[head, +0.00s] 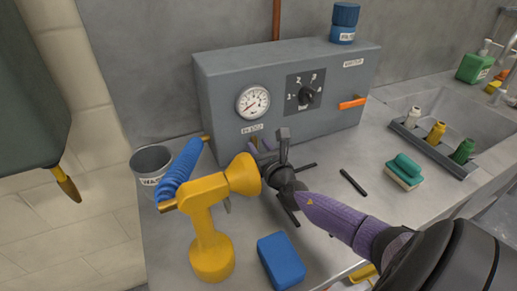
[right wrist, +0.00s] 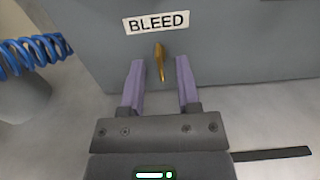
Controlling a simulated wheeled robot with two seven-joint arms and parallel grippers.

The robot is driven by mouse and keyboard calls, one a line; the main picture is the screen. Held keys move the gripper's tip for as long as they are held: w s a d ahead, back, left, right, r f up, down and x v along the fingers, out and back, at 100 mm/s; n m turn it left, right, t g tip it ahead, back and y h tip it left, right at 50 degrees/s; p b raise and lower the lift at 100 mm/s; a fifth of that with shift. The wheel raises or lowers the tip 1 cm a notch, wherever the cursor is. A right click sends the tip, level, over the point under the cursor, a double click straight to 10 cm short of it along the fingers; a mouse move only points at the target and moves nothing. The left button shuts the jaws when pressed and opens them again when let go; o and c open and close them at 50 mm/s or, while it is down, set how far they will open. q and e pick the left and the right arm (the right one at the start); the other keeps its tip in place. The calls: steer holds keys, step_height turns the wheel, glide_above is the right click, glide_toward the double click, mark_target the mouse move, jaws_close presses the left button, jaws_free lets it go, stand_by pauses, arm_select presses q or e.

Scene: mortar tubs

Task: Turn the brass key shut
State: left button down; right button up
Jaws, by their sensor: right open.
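The brass key (right wrist: 159,65) sticks out of the grey box's front, just below the BLEED label (right wrist: 156,22) in the right wrist view. It looks narrow and nearly upright there. In the head view my right gripper (head: 258,146) hides the key, below the same label on the box. My right gripper (right wrist: 161,72) is open, its two purple fingers on either side of the key. A gap shows between the key and each finger, so the key is not gripped. My left gripper is not in view.
The grey box (head: 220,98) carries a gauge (head: 253,102), a black dial (head: 305,95) and an orange lever (head: 352,103). A yellow sprayer (head: 207,220), blue coiled hose (head: 181,170) and waste bucket (head: 150,160) stand left. A blue block (head: 281,262) lies in front.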

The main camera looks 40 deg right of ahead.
steer(key=shift+w+d, duration=0.1)
steer(key=shift+w, duration=0.2)
steer(key=shift+c, duration=0.3)
steer(key=c, duration=0.5)
steer(key=shift+s, duration=0.1)
